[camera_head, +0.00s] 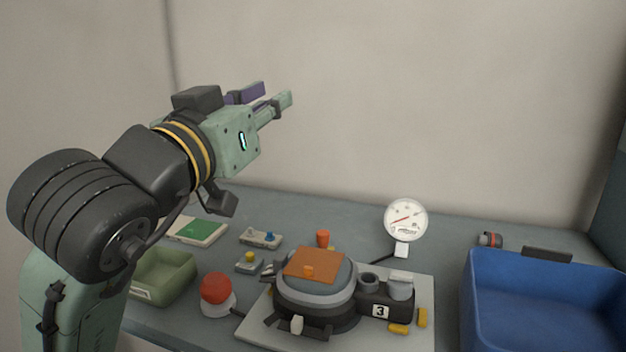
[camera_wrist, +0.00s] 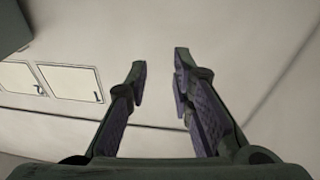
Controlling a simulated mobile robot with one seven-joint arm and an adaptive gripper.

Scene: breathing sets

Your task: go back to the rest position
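My gripper (camera_head: 268,100) is raised above the left part of the table in the head view, pointing right and slightly up, clear of every object. In the wrist view my gripper (camera_wrist: 160,85) shows two purple-padded fingers with a gap between them and nothing in it. Behind them are only a pale wall (camera_wrist: 260,40) and pale panels (camera_wrist: 70,82).
The grey table carries a round device with an orange top (camera_head: 318,262), a white dial gauge (camera_head: 405,220), a red ball on a base (camera_head: 215,288), a green tray (camera_head: 165,272) and a blue bin (camera_head: 545,262). Air above the table's right is free.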

